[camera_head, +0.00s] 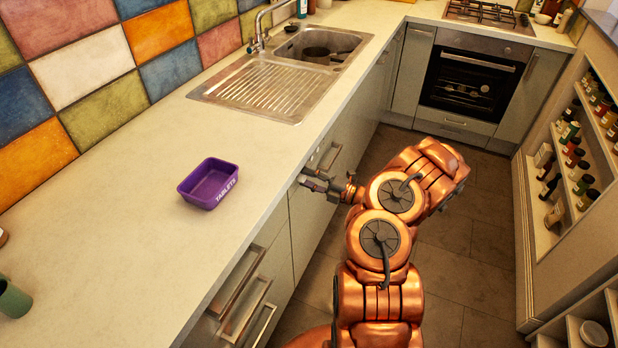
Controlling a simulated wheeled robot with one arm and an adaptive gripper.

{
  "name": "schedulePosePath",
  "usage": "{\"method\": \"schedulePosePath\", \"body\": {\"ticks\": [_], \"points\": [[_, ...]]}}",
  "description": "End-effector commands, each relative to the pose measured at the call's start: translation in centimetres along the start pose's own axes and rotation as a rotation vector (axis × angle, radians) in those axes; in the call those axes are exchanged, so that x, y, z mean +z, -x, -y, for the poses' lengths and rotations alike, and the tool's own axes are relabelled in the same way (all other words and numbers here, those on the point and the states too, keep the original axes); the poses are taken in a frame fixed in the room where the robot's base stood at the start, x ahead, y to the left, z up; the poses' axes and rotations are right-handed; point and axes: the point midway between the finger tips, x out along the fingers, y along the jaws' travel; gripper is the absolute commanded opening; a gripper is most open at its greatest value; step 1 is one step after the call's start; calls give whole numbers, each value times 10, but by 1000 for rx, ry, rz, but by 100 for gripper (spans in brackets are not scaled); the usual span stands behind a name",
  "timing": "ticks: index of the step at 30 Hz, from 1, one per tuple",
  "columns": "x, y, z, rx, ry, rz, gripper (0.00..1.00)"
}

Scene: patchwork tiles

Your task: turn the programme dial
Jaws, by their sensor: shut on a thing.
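My gripper (308,181) reaches left from my copper arm to the front face just under the worktop edge. It is shut on the programme dial there. The dial itself is hidden behind the fingers and the counter edge, so its angle cannot be told. Part of the appliance front (326,156) with a handle or panel shows just beyond the gripper, below the worktop.
A purple box marked "TABLETS" (209,184) stands on the worktop (130,250), left of my gripper. A sink (310,47) lies farther back. Drawers with bar handles (241,300) are nearer. An oven (470,82) and a bottle shelf (575,160) border the open floor.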

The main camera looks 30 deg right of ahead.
Motion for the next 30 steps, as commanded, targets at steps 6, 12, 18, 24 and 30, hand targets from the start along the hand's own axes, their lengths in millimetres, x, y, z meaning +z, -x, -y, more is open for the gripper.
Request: {"method": "schedulePosePath", "body": {"ticks": [6, 12, 18, 24, 30], "points": [[-1, 0, 0, -3, -206, 12, 2], [-2, 0, 0, -5, -396, 24, 2], [-2, 0, 0, -8, -586, 36, 2], [-3, 0, 0, -11, -776, 48, 2], [-4, 0, 0, -16, -954, 59, 2]]}}
